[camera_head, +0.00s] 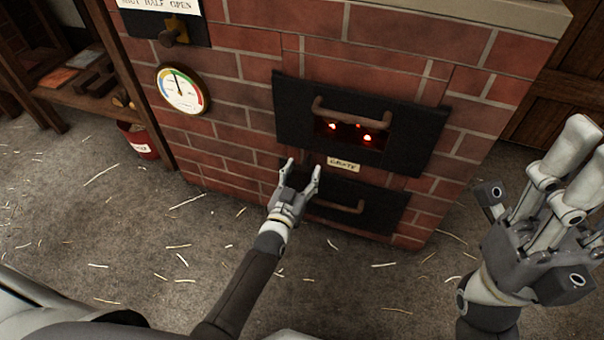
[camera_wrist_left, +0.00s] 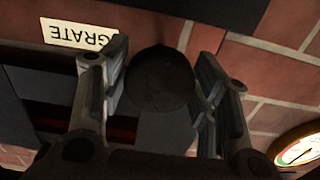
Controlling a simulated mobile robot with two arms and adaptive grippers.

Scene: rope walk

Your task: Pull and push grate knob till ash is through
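The brick furnace carries a "GRATE" label (camera_head: 344,164), which also shows in the wrist view (camera_wrist_left: 80,35). A dark round grate knob (camera_wrist_left: 160,80) sits between the fingers of my left gripper (camera_wrist_left: 160,85) in the wrist view. The fingers stand apart on either side of it, very close; firm contact cannot be seen. In the head view my left gripper (camera_head: 303,167) points at the wall just left of the label, and the knob is hidden. My right gripper (camera_head: 588,150) is raised at the right, partly cut off by the picture edge, away from the furnace.
Above is a black fire door (camera_head: 420,130) with a bar handle and glowing embers. Below is a black lower door (camera_head: 385,208) with a handle. A gauge (camera_head: 182,90) hangs at left. A red bucket (camera_head: 140,142) stands by a wooden shelf. The straw-strewn floor is mostly clear.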

